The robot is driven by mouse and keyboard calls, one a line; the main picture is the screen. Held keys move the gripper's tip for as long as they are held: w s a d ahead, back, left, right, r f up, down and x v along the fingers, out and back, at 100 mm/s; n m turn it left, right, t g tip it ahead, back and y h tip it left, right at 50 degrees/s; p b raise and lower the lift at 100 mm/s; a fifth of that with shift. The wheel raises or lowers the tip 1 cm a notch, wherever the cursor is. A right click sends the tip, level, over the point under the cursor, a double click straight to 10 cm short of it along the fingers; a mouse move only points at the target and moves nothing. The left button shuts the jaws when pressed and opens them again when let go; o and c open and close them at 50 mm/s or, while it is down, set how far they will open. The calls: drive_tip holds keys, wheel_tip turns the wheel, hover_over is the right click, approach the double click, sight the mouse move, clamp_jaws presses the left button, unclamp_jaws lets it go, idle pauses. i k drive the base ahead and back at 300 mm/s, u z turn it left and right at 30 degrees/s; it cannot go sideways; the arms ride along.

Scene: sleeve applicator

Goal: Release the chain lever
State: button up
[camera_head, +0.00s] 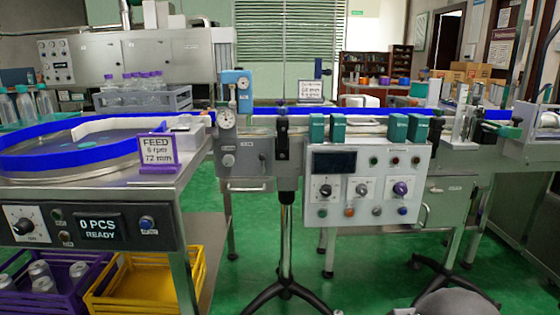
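I cannot tell for sure which part is the chain lever. A small dark lever-like part (262,160) sits on the front of the grey conveyor box (245,184), left of the control panel, and is too small to read its position. The box has a bar handle below it. The grey control panel (367,192) has a dark screen, three knobs and several buttons. My gripper is not in view. A grey rounded shape at the bottom right edge may be part of my arm.
The feed table (120,190) with a blue-rimmed turntable stands at left, reading "0 PCS READY". Purple (62,270) and yellow (150,280) crates sit under it. Black tripod feet (286,290) stand below the conveyor. Green floor is clear between the feed table and the stand.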

sight(261, 156)
drive_tip(key=k, duration=0.5)
drive_tip(key=z, duration=0.7)
drive_tip(key=i, duration=0.8)
drive_tip(key=u, duration=1.9)
